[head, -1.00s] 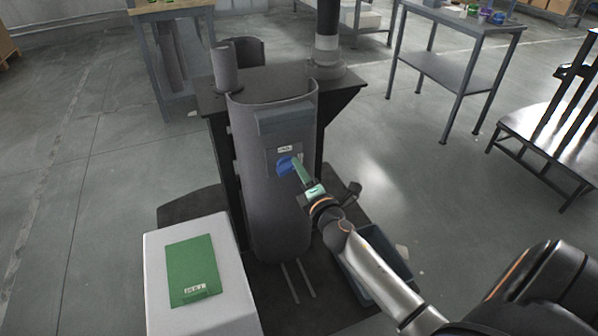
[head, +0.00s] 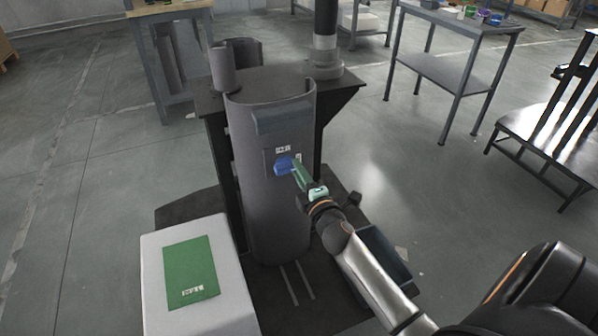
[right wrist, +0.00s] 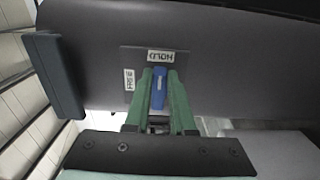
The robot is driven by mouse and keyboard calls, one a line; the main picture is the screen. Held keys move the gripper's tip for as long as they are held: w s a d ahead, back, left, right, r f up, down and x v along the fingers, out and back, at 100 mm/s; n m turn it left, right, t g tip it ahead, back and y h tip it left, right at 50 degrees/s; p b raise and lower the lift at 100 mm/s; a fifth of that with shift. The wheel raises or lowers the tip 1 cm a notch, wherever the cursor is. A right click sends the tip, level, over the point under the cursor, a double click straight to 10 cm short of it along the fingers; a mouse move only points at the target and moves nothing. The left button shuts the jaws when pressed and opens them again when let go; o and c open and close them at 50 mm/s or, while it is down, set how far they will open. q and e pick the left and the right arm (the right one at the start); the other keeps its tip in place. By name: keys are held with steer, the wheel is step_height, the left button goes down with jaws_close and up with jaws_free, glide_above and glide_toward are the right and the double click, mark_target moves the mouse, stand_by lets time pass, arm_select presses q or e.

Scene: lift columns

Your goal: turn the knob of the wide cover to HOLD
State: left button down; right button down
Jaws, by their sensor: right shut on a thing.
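The wide cover (head: 268,212) is a tall, dark grey curved shell standing upright on a black stand. Its blue knob (head: 283,166) sits on a small square plate below a thick grey bar. My right gripper (head: 297,172) is shut on the knob, its green fingers on either side. In the right wrist view the knob (right wrist: 158,88) lies lengthwise between the fingers (right wrist: 157,95), its far end toward the label that seems to read HOLD (right wrist: 161,56). The FREE label (right wrist: 129,79) is off to the side, nearer the bar (right wrist: 55,75). My left gripper is not in view.
A white box (head: 190,235) with a green panel (head: 191,272) stands at the front left. A dark bin (head: 378,255) is beside the stand, under my right arm. Workbenches (head: 455,70) stand behind. A low dark table (head: 540,135) is at the right.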

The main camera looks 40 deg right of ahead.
steer(key=c, duration=0.8)
jaws_free()
steer(key=shift+o, duration=0.2)
steer(key=v, duration=1.2)
steer(key=shift+s, duration=0.25)
steer(key=shift+a, duration=0.1)
